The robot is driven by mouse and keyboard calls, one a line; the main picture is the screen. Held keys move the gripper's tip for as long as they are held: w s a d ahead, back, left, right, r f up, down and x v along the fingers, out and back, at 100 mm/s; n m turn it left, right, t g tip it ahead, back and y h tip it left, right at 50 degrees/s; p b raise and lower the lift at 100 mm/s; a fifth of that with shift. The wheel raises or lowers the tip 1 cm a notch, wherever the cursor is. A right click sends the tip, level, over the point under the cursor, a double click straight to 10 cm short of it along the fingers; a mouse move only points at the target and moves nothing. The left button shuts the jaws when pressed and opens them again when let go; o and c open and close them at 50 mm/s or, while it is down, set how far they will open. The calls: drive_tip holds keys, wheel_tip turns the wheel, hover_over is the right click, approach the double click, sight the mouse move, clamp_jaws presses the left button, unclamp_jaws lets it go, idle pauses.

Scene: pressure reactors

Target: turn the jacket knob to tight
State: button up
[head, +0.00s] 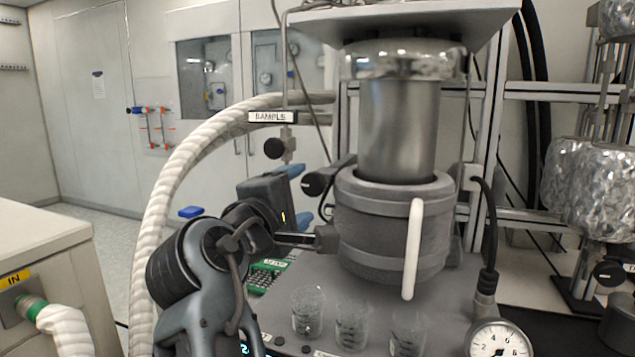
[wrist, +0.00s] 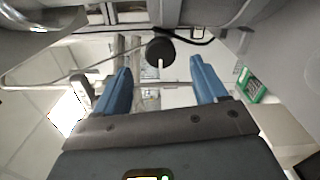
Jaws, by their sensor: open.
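A black round knob (head: 314,184) with a white mark sticks out from the left side of the steel reactor vessel (head: 398,125). No label naming it as the jacket knob is readable. In the wrist view a black knob (wrist: 160,50) with a white pointer lies between the two blue fingers, a little past their tips. It appears to be the same knob. My gripper (head: 298,193) is open and faces it from the left, with the fingers on either side and apart from it. The fingers also show in the wrist view (wrist: 160,68).
Another black knob (head: 274,148) hangs below the SAMPLE label (head: 272,117). A thick white hose (head: 165,205) arches behind my arm. Glass beakers (head: 352,327), a green-keyed device (head: 268,272) and a gauge (head: 498,340) are near the base. A white handle (head: 413,250) fronts the vessel.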

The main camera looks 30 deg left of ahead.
sight(312, 187)
drive_tip(key=x, duration=0.6)
drive_tip(key=shift+w+p, duration=0.3)
drive_tip(key=shift+w, duration=0.1)
drive_tip(key=shift+c, duration=0.2)
drive_tip(key=shift+f, duration=0.1)
drive_tip(key=c, duration=1)
drive_tip(key=m+b, duration=0.2)
drive_tip(key=shift+f+m+b, duration=0.15)
drive_tip(key=shift+m+b, duration=0.15)
drive_tip(key=shift+m, duration=0.1)
drive_tip(key=shift+m+b, duration=1)
drive_tip(key=shift+m, duration=0.5)
drive_tip(key=o, duration=1)
